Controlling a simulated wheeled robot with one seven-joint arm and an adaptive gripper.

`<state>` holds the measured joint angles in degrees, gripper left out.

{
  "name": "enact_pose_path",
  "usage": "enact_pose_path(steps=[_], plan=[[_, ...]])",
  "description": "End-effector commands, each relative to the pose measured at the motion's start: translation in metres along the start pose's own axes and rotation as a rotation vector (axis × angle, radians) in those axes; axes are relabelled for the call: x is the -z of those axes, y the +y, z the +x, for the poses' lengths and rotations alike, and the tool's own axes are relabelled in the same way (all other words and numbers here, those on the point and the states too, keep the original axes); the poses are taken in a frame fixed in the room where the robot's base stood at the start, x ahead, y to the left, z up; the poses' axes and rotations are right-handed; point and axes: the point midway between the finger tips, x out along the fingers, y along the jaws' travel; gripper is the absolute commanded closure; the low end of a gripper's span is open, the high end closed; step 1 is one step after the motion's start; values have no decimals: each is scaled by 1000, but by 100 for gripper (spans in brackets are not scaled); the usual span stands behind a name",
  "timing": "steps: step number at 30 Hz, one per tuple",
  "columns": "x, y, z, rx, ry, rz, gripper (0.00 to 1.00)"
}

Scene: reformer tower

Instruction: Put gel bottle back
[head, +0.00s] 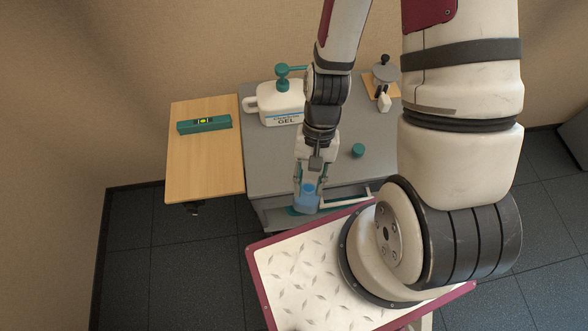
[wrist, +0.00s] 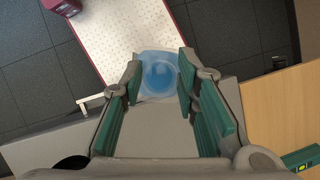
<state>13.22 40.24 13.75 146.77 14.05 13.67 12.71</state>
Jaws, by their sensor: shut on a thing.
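My gripper (head: 308,180) is shut on a small translucent blue bottle (head: 307,202), which appears to be the gel bottle. It is held at the front edge of the grey cart, over or just in front of it; I cannot tell its exact height. In the wrist view the blue bottle (wrist: 160,74) sits between the teal finger pads, seen from above. A white jug (head: 279,103) with a teal pump and a label reading GEL stands on the cart's back left. A white rail (head: 345,198) runs along the cart's front, partly hidden by my gripper.
A small device on a wooden board (head: 384,82) stands at the back right. A wooden side leaf (head: 205,160) holds a teal level (head: 204,125). My own red-edged deck is in front.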

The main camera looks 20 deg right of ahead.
Motion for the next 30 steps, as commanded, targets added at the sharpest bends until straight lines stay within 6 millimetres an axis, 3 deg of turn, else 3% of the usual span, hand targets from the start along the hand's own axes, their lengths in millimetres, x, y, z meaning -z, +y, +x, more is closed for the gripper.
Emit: enact_pose_path(steps=[6, 30], plan=[[30, -20, -3, 1, 4, -2, 100], [108, -80, -27, 1, 1, 0, 100]])
